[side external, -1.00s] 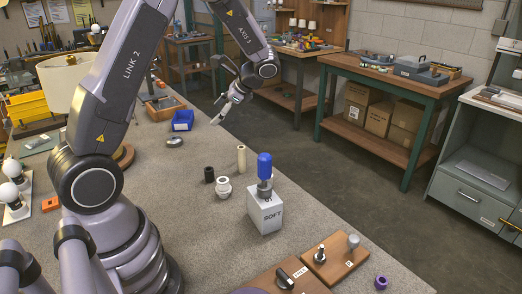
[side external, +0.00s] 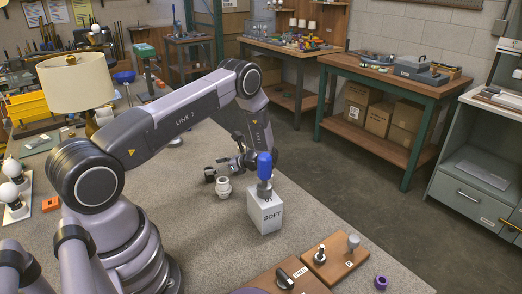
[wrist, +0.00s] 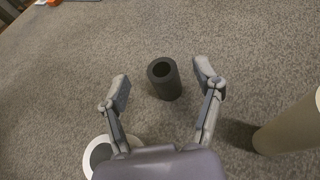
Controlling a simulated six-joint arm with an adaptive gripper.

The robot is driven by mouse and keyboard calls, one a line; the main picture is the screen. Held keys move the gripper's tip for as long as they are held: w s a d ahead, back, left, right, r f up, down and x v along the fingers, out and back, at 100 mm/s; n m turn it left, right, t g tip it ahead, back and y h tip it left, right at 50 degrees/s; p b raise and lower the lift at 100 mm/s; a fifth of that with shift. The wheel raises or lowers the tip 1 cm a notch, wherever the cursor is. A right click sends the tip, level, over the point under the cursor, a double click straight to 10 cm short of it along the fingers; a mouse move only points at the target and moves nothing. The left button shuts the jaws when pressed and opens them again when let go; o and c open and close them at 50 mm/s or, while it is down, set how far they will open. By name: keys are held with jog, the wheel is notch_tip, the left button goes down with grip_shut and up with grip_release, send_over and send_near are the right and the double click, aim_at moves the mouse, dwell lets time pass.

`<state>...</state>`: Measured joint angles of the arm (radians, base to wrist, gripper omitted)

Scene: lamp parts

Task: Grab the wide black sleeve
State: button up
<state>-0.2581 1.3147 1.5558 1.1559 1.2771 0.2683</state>
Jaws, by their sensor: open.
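The wide black sleeve (wrist: 168,84) stands on the grey speckled bench top, its open round end facing up in the wrist view. My gripper (wrist: 164,86) is open, with one finger on each side of the sleeve and a visible gap to both. In the side external view the sleeve (side external: 210,174) is a small dark shape left of my gripper (side external: 226,165), just behind the white collar. I cannot tell the height of the fingertips above the bench.
A white ringed collar (side external: 224,187) stands close to the sleeve; a tall beige tube (wrist: 289,124) stands at right in the wrist view. A white SOFT block (side external: 265,211) holds a blue-capped part (side external: 264,166). A lamp with a cream shade (side external: 77,82) stands at left.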

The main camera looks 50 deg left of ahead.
notch_tip(320, 180, down, 2)
jog(key=shift+r+x, duration=0.2)
jog(key=shift+x, duration=1.2)
jog(key=c, duration=1.2)
jog(key=shift+o, duration=0.2)
jog(key=shift+r, duration=0.1)
